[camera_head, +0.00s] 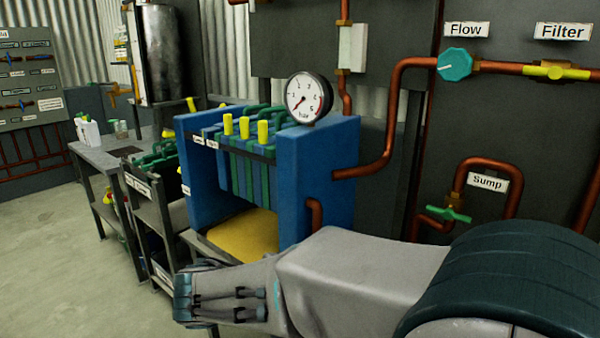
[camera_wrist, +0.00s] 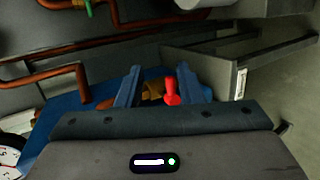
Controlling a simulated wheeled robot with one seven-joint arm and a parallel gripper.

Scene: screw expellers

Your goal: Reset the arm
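My arm reaches in from the lower right in the head view, and its grey wrist ends at the lower left, in front of the blue filter press (camera_head: 320,170). My gripper's fingers are hidden or too unclear there. In the wrist view, my gripper (camera_wrist: 161,80) shows two blue fingers standing apart, with no object visibly clamped between them. A red knob-like thing (camera_wrist: 171,92) and a brownish patch show in the gap; I cannot tell how far beyond the fingers they are.
A pressure gauge (camera_head: 308,98) tops the press, above a yellow tray (camera_head: 245,235). Copper pipes carry a teal flow valve (camera_head: 454,64), a yellow filter valve (camera_head: 555,71) and a green sump valve (camera_head: 448,213). A grey bench (camera_head: 95,150) stands left; open floor lies beyond.

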